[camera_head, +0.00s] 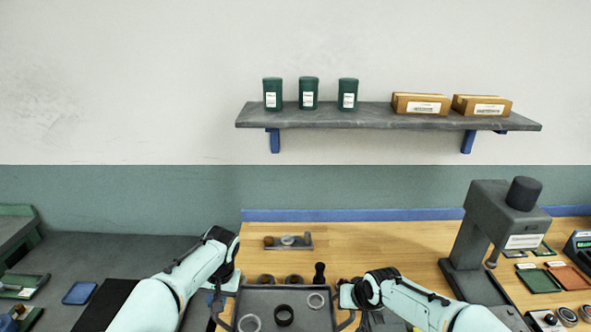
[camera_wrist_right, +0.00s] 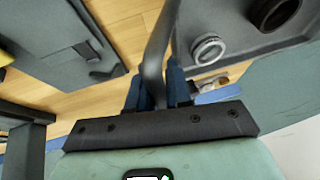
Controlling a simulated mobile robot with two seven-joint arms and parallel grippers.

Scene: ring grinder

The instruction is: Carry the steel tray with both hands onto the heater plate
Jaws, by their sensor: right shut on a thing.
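The grey steel tray (camera_head: 265,298) is at the bottom centre of the head view, over the front of the wooden bench. In the right wrist view, the tray (camera_wrist_right: 235,30) is at the upper right. My right gripper (camera_head: 346,296) is at the tray's right side. In the right wrist view its blue fingers (camera_wrist_right: 158,92) are shut on the tray's bar handle (camera_wrist_right: 158,45). My left gripper (camera_head: 223,290) is at the tray's left handle; its fingers are too small to read. I cannot surely identify the heater plate.
A black flat panel (camera_head: 105,305) lies on the grey surface at left, partly behind my left arm. A grey press (camera_head: 480,235) stands at right. A small holder (camera_head: 290,242) and a black-knobbed tool (camera_head: 319,272) are behind the tray. A shelf (camera_head: 380,118) hangs above.

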